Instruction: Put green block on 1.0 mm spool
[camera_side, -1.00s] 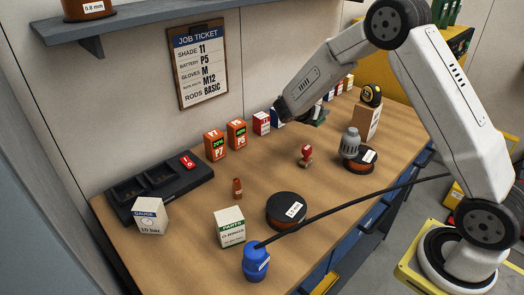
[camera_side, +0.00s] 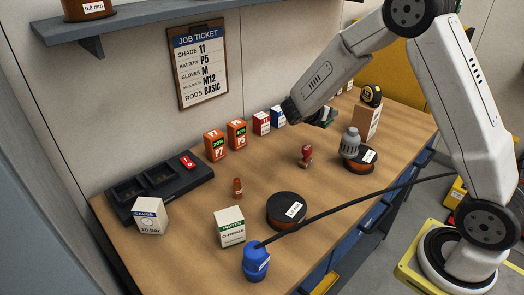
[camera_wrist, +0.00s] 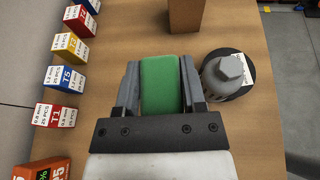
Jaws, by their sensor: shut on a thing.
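My gripper (camera_wrist: 160,88) is shut on a green block (camera_wrist: 160,84), with one finger on each side of it. In the side view my gripper (camera_side: 325,117) is partly hidden by my arm and is above the back part of the bench. A dark spool (camera_side: 358,166) with a white label too small to read stands at the right of the bench. A grey capped object (camera_side: 350,143) is on or against it. In the wrist view this spool (camera_wrist: 246,90) and the grey object (camera_wrist: 224,75) are right of the block. A nearer spool (camera_side: 287,211) is labelled 1.5 mm.
A red-handled stamp (camera_side: 306,156) stands mid-bench. Several small boxes (camera_wrist: 66,78) line the wall side. A black hose (camera_side: 355,203) crosses the front edge. A 0.8 mm spool (camera_side: 88,9) is on the shelf.

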